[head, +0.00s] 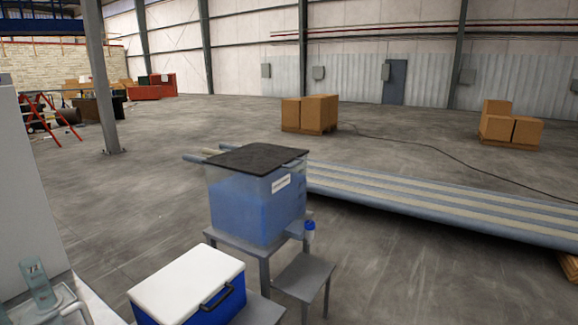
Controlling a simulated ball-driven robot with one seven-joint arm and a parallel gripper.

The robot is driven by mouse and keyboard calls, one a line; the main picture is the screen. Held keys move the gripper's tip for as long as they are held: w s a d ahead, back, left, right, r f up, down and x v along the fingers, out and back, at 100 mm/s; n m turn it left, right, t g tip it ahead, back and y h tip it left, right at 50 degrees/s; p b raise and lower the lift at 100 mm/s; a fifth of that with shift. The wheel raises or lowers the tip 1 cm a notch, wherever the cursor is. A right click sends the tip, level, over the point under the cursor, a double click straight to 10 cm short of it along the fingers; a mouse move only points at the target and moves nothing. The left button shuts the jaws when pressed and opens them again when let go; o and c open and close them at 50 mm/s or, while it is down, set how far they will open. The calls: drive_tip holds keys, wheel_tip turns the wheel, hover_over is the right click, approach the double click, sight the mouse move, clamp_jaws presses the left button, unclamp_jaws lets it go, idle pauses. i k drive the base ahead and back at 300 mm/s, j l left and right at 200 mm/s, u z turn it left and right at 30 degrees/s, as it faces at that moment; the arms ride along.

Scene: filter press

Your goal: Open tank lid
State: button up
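The tank (240,203) is a translucent box with blue contents and a white label on its front. It stands on a grey metal stand in the middle of the head view. Its lid (262,158) is a flat, dark, speckled square plate lying on top of the tank and covering it. A blue and white fitting (309,231) sits at the tank's lower right. My gripper is not in the head view.
A blue cooler (215,308) with a white lid stands in front of the tank. A grey step (303,276) is at its right. Long pipes (420,195) lie behind. Glassware (38,285) stands at left. Boxes (310,113) are farther back on open floor.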

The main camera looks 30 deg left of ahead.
sight(256, 159)
drive_tip(key=i+u, duration=0.1)
drive_tip(key=u, duration=0.3)
drive_tip(key=i+l+u, duration=0.15)
drive_tip(key=i+u, duration=0.15)
drive_tip(key=i+l+u, duration=0.35)
drive_tip(key=i, duration=0.15)
